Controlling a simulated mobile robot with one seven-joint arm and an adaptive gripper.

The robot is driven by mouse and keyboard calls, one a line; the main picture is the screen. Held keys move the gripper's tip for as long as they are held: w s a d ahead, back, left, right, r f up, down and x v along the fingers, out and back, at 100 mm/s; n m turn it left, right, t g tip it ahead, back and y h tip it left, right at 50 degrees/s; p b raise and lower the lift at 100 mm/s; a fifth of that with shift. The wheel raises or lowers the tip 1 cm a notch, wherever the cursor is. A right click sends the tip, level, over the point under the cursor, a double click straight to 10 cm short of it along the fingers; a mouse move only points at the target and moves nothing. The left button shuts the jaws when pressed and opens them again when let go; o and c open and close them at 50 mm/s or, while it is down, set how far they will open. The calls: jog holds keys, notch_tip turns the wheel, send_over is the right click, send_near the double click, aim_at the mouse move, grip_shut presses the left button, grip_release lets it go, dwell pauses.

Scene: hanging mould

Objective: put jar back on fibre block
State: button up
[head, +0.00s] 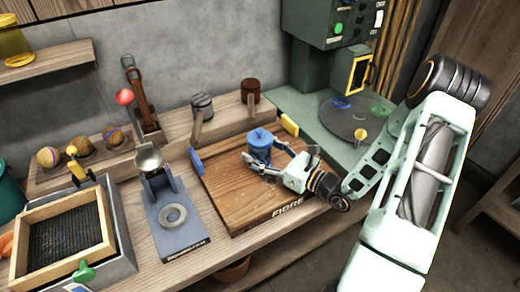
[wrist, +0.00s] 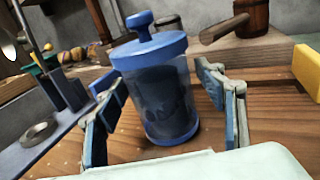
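The jar (head: 260,150) is blue with a knobbed lid and see-through sides. It stands on the wooden fibre block (head: 235,205), marked FIBRE on its front edge. In the wrist view the jar (wrist: 160,95) fills the middle, dark inside, and its base appears to meet the wood. My gripper (head: 268,163) reaches in from the right, low over the block. In the wrist view its blue-padded fingers (wrist: 158,85) are spread on either side of the jar, with a gap visible on each side. The near part of the jar's base is close to my gripper's palm.
A blue clamp (head: 196,161) and a yellow clamp (head: 289,125) stand at the block's edges. Mallets (head: 250,92) rest on the ledge behind. A grey-blue stand with a ring (head: 173,216) is left of the block. A green machine with a round plate (head: 350,118) is at right.

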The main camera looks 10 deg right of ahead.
jog(key=shift+r, duration=0.2)
jog(key=p+v, duration=0.1)
jog(key=v, duration=1.1)
jog(key=shift+r, duration=0.1)
